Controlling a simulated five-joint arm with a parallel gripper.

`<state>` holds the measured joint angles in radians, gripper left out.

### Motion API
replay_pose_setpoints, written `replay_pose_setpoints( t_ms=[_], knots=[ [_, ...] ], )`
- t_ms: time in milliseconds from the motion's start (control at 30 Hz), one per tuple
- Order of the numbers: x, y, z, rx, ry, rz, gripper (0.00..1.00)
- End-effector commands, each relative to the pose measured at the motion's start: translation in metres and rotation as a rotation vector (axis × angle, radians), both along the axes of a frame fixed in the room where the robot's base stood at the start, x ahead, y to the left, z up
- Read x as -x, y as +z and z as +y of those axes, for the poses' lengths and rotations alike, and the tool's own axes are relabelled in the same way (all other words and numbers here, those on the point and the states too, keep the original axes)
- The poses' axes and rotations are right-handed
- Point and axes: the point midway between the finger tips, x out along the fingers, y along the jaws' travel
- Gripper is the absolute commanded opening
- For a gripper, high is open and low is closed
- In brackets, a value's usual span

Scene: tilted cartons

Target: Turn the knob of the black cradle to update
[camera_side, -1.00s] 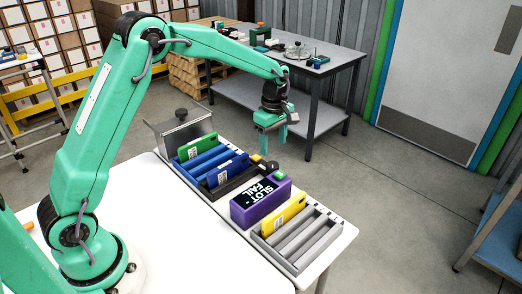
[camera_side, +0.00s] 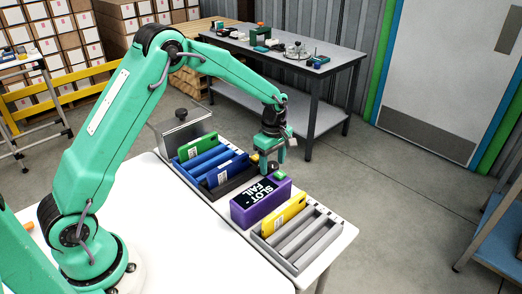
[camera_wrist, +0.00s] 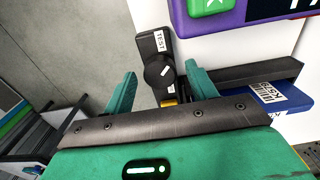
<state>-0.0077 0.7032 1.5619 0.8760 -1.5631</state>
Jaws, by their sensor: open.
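The black cradle (camera_side: 236,184) lies between the blue rack and the purple box, with a blue carton (camera_side: 222,172) leaning in it. In the wrist view the cradle (camera_wrist: 270,72) shows at the right, beside the blue carton (camera_wrist: 282,96). Its black round knob (camera_wrist: 158,76) with a small white mark sits on a dark plate. A label there reads TEST; no update label is readable. My gripper (camera_side: 274,165) is open and low over the cradle's knob end. In the wrist view its green fingers stand apart on either side of the knob, and contact cannot be told.
The purple box (camera_side: 258,203) with a SLOT - FAIL screen stands close beside the cradle. A grey rack (camera_side: 300,246) with a yellow carton is nearer. The blue rack (camera_side: 205,160) with a green carton and a metal box (camera_side: 182,132) are behind.

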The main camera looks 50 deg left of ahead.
Motion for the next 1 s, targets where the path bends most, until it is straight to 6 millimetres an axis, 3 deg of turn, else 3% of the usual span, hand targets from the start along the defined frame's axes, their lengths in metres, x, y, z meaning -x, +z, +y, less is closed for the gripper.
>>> replay_pose_setpoints(
  t_ms=[33,267,667,1000],
  knots=[
    [0.0001,0.0000,0.0000,0.000,0.000,0.000,0.57],
    [0.0001,0.0002,0.0000,0.000,0.000,0.000,0.12],
    [0.0001,0.0005,0.0000,0.000,-0.043,0.001,0.12],
    [0.0001,0.0007,0.0000,0.000,-0.236,0.001,0.12]
  ],
)
